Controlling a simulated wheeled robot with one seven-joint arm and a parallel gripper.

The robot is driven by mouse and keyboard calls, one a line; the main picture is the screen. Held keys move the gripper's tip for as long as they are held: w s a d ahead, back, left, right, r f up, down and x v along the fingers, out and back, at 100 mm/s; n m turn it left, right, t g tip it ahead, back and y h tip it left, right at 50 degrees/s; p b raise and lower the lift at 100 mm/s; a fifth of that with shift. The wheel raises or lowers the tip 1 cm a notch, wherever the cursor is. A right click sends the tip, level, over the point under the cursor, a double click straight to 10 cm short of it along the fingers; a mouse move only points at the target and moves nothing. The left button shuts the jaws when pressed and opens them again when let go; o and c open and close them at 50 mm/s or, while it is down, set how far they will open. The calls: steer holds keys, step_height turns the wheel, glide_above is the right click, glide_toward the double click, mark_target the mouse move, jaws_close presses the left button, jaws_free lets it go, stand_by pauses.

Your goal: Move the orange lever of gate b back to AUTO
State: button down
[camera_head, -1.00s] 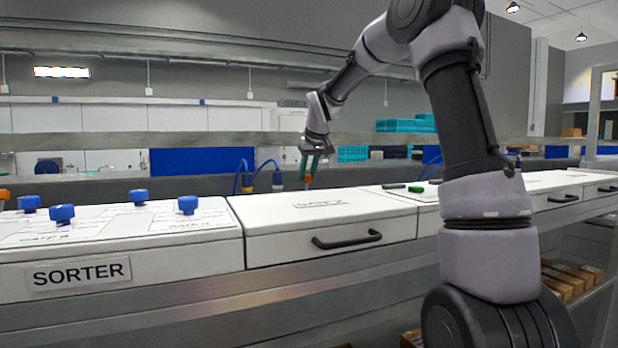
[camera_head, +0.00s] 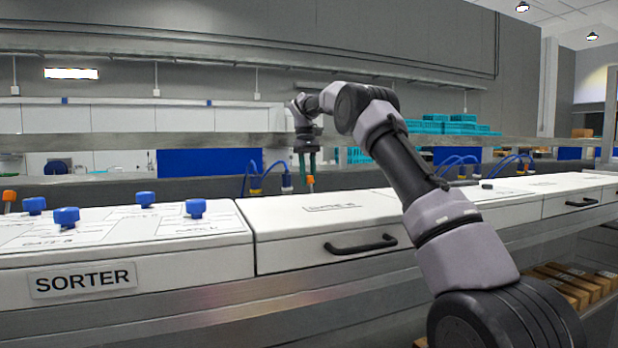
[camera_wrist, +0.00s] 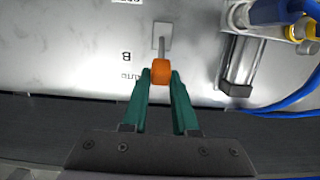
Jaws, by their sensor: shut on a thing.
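The orange lever of gate b shows in the wrist view as an orange knob (camera_wrist: 160,72) on a thin metal rod, which rises from a pale square slot plate. The plate beside it is marked "B" and, nearer my gripper, "AUTO". My gripper (camera_wrist: 162,77) has green fingers, one on each side of the orange knob, shut on it. In the head view my gripper (camera_head: 308,180) points down behind the white cabinet, with a bit of the orange lever (camera_head: 310,179) at its tips. The lever's base is hidden there.
A metal cylinder (camera_wrist: 242,68) with blue and yellow fittings and a blue hose stands right of the lever. Another orange lever (camera_head: 9,196) is at far left. The sorter panel (camera_head: 120,255) has several blue knobs. A white cabinet (camera_head: 290,257) with a black handle lies in front.

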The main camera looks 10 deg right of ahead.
steer(key=shift+w+f+g, duration=0.1)
steer(key=shift+w+g, duration=0.05)
steer(key=shift+g, duration=0.15)
stand_by(0.4)
steer(key=c, duration=0.7)
jaws_free()
steer(key=shift+a, duration=0.1)
